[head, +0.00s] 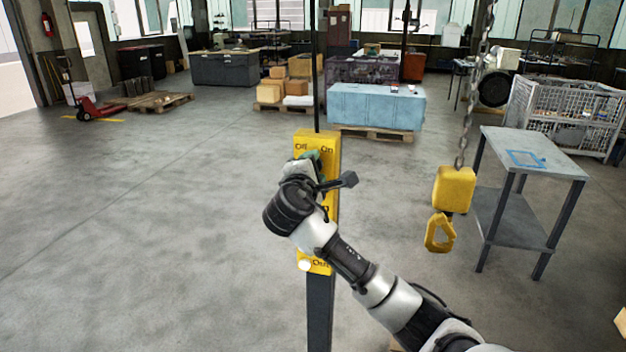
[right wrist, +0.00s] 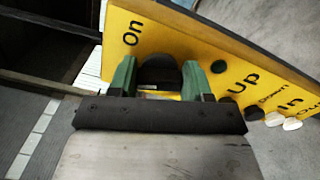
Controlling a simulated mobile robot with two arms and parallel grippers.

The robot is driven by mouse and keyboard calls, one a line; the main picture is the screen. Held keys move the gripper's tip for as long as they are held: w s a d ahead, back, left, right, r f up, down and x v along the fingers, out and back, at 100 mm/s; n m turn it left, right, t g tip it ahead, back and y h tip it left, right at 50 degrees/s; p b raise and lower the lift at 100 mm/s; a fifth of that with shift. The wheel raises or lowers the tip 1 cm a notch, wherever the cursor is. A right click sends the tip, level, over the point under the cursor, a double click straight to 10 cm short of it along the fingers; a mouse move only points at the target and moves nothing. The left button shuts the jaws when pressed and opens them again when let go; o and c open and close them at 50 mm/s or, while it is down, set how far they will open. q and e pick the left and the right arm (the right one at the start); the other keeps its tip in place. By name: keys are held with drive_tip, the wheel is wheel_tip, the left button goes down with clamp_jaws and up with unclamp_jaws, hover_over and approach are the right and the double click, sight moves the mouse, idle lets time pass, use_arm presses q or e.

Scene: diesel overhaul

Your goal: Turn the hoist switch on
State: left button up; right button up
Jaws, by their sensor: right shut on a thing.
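The hoist control box (head: 331,147) is a tall yellow panel on a dark post in the middle of the head view. My right gripper (head: 311,158) is at the upper part of the box. The arm hides much of the box in the head view. My left gripper is not in view.
A yellow hoist block (head: 454,188) with a hook (head: 440,233) hangs on a chain to the right. A blue crate (head: 376,106) on a pallet is farther back. The floor to the left is clear.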

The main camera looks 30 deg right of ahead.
drive_tip(key=m+b, duration=0.2)
drive_tip(key=m, duration=0.1)
drive_tip(key=f+m+b, duration=0.1)
drive_tip(key=m+b, duration=0.2)
drive_tip(key=shift+m+b, duration=0.3)
drive_tip(key=m+b, duration=0.3)
drive_tip(key=shift+w+m, duration=0.1)
drive_tip(key=shift+m, duration=0.3)
drive_tip(key=shift+m+b, duration=0.5)
drive_tip(key=shift+m, duration=0.3)
drive_tip(key=shift+r, duration=0.1)
drive_tip(key=o, duration=0.9)
drive_tip(key=shift+a, duration=0.1)
drive_tip(key=b+v, duration=0.3)
drive_tip(key=v, duration=0.7)
drive_tip(key=shift+s+a, duration=0.25)
drive_tip(key=shift+s, duration=0.05)
